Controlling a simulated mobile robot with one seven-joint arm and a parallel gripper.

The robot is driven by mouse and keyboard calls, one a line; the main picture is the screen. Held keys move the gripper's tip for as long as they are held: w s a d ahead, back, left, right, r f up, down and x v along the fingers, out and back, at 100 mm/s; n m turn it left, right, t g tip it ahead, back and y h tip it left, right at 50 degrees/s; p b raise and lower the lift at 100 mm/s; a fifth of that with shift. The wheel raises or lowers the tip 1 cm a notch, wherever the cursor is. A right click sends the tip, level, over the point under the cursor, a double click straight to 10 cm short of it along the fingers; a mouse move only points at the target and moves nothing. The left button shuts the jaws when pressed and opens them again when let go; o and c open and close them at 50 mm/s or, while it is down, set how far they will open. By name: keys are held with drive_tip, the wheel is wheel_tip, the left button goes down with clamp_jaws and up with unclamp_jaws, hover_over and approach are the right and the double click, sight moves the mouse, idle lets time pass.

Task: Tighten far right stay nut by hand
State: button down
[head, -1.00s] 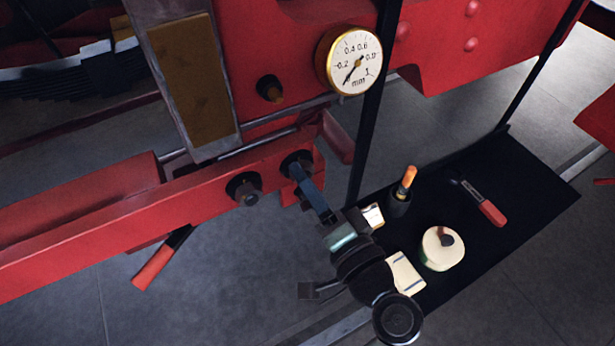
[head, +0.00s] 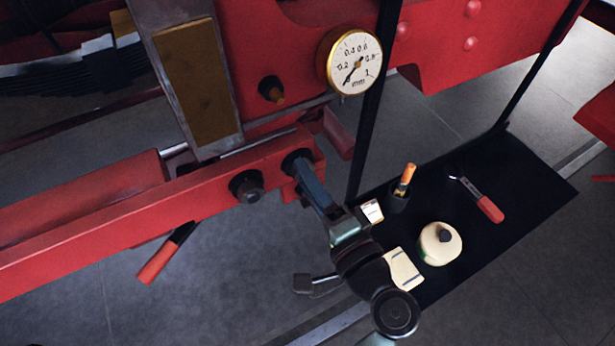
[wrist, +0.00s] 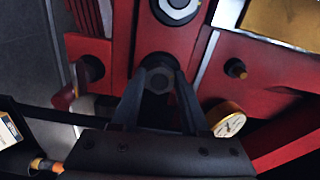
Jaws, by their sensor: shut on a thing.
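The far right stay nut (wrist: 158,79) is a dark hex nut on a round dark collar at the right end of the red bar (head: 110,225). My gripper (head: 298,168) reaches up to it from the lower right. In the wrist view my gripper (wrist: 162,80) has one finger on each side of the nut and is shut on it. In the head view the fingers and the collar largely hide the nut. A second stay nut (head: 250,193) sits to the left on the same bar, and it shows at the top of the wrist view (wrist: 178,4).
A round gauge (head: 355,61) and a dark plug (head: 272,89) sit above the bar. A red handle (head: 155,265) hangs below the bar.

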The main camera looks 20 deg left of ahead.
drive_tip(key=shift+c, duration=2)
unclamp_jaws()
drive_tip(key=b+v, duration=0.4)
drive_tip(key=v, duration=0.9)
drive_tip(key=shift+b, duration=0.35)
